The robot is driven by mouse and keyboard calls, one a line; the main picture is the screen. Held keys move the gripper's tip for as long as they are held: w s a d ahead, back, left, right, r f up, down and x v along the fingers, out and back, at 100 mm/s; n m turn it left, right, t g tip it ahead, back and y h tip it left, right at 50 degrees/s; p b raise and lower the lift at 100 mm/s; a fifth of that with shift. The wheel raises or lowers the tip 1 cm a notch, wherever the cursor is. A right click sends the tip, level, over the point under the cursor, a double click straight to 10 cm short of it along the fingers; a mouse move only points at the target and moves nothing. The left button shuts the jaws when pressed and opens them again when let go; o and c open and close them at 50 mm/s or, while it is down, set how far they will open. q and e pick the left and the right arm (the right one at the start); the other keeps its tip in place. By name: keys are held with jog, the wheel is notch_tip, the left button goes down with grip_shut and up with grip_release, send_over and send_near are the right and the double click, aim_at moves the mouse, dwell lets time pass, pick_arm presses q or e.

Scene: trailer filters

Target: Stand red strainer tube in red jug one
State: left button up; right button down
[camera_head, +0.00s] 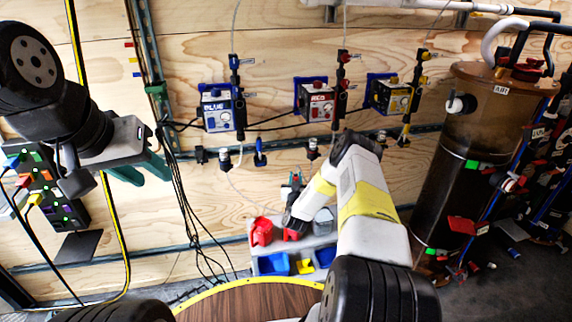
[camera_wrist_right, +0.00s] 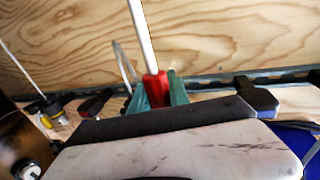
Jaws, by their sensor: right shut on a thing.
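My right gripper (camera_wrist_right: 160,92) is shut on the red strainer tube (camera_wrist_right: 157,88), a red piece with a thin white tube rising from it, between green fingers. In the head view the right gripper (camera_head: 293,188) is small and partly hidden by my right arm, above the jugs. One red jug (camera_head: 261,231) stands at the left of a pale rack. A second red shape (camera_head: 291,234) beside it is partly covered by my arm. I cannot tell which is jug one. My left gripper (camera_head: 141,170) is open and empty at the left, away from the jugs.
A grey jug (camera_head: 323,222) stands on the pale rack (camera_head: 255,250), with blue and yellow bins below. Blue, red and yellow valve boxes (camera_head: 318,100) hang on the plywood wall. A brown tank (camera_head: 490,120) stands right. A round wooden table (camera_head: 250,302) is in front.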

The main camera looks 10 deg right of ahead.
notch_tip(320, 180, down, 9)
dwell(0.9)
jog(key=shift+f, duration=0.95)
dwell(0.7)
jog(key=c, duration=1.2)
grip_release()
jog(key=shift+o, duration=0.2)
jog(key=v, duration=0.7)
jog(key=shift+s, duration=0.4)
jog(key=shift+a, duration=0.1)
